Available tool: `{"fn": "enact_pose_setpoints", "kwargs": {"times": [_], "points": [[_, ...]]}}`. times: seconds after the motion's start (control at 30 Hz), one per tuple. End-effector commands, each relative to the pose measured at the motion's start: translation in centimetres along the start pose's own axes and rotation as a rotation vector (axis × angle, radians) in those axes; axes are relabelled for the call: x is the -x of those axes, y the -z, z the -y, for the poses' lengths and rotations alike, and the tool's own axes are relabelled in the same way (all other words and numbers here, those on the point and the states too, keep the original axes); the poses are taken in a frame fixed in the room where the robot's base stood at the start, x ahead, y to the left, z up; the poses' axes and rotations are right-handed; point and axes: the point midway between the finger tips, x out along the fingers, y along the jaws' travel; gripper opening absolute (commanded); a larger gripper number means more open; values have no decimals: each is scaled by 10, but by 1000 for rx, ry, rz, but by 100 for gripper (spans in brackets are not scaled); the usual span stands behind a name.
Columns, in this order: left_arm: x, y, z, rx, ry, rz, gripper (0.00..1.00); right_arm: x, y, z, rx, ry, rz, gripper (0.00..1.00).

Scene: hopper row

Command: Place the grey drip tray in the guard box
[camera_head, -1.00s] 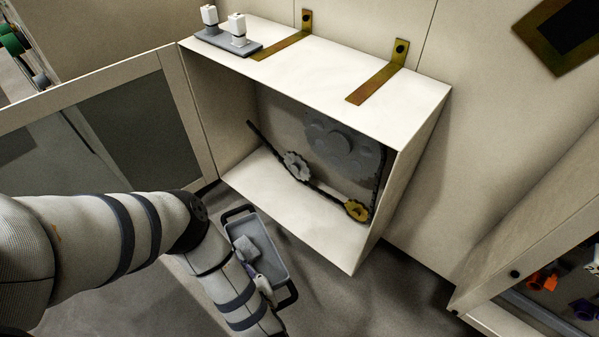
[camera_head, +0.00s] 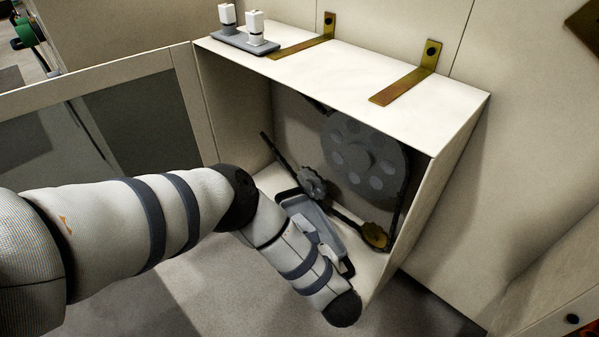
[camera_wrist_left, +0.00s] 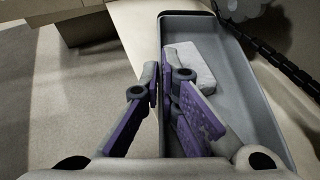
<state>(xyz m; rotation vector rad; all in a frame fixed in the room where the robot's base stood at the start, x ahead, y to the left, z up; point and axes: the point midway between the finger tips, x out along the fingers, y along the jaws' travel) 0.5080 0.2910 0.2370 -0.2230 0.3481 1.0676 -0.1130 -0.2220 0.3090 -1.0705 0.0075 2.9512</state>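The grey drip tray (camera_head: 342,248) is inside the open-fronted white guard box (camera_head: 346,70), low and in front of the wheels and chain. In the left wrist view the tray (camera_wrist_left: 235,95) is a long shallow trough with a pale block (camera_wrist_left: 190,65) in it. My left gripper (camera_wrist_left: 160,82) is shut on the tray's near side wall, one purple-padded finger outside and one inside. In the head view my left forearm hides part of the tray. I cannot tell whether the tray touches the box floor. My right gripper is not in view.
A large grey wheel (camera_head: 364,158), a small grey sprocket (camera_head: 311,183), a brass sprocket (camera_head: 374,236) and a dark chain stand at the back of the box. A framed door (camera_head: 150,125) stands open at left. Two white-capped parts on a grey plate (camera_head: 243,41) sit on top.

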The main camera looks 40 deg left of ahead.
Motion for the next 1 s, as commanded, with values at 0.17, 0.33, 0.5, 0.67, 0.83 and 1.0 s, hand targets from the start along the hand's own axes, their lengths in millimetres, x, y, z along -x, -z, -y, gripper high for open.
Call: {"fn": "enact_pose_setpoints", "kwargs": {"times": [0.17, 0.33, 0.5, 0.67, 0.83, 1.0], "points": [[-3, 1, 5, 1, 1, 1, 0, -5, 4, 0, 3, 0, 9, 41], [-2, 0, 5, 2, 1, 2, 0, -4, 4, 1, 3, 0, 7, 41], [-3, 3, 4, 1, 1, 1, 0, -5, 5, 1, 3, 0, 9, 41], [-3, 3, 4, 1, 1, 0, 25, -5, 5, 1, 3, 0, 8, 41], [-3, 3, 4, 1, 1, 0, 25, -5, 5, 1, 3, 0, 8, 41], [8, -1, 5, 1, 3, -1, 25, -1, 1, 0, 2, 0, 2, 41]]}}
